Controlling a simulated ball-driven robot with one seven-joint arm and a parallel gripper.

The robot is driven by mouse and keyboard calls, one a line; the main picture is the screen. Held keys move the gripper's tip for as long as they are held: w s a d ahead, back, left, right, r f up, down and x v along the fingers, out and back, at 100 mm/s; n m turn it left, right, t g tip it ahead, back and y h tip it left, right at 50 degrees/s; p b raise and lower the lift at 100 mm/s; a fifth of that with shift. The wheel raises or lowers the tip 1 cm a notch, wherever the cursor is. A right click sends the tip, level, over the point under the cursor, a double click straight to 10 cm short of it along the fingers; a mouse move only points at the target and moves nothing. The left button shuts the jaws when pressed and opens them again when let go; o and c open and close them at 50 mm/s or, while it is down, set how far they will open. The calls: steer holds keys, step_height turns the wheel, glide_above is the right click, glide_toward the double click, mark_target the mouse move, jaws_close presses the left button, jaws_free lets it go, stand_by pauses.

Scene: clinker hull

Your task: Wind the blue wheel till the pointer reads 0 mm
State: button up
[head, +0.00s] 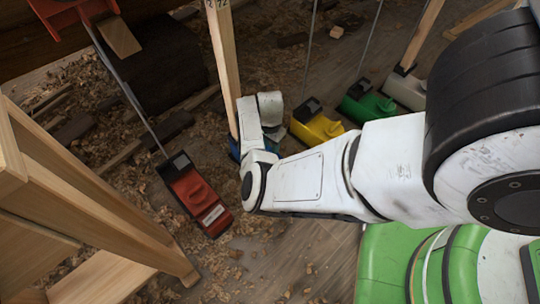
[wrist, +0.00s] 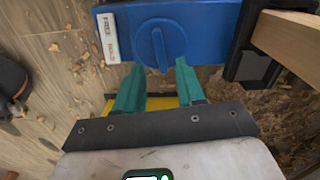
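The blue wheel (wrist: 160,44) is a round knob with a raised bar across it, on top of a blue box (wrist: 215,22) in the wrist view. In the head view only a sliver of the blue box (head: 234,149) shows behind my arm. My gripper (wrist: 160,65) has teal fingers, open and apart. In the wrist view its fingertips lie on either side of the lower end of the wheel's bar. I cannot tell whether they touch it. The pointer and its reading are not visible.
A red box (head: 198,196) stands left of my gripper in the head view. Yellow (head: 318,127), green (head: 368,106) and grey (head: 405,90) boxes stand to the right. A wooden post (head: 225,60) with numbers rises by the blue box. Timber frames the left; shavings litter the floor.

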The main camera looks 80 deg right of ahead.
steer(key=shift+f+b, duration=1.3)
steer(key=shift+f, duration=1.45)
jaws_close()
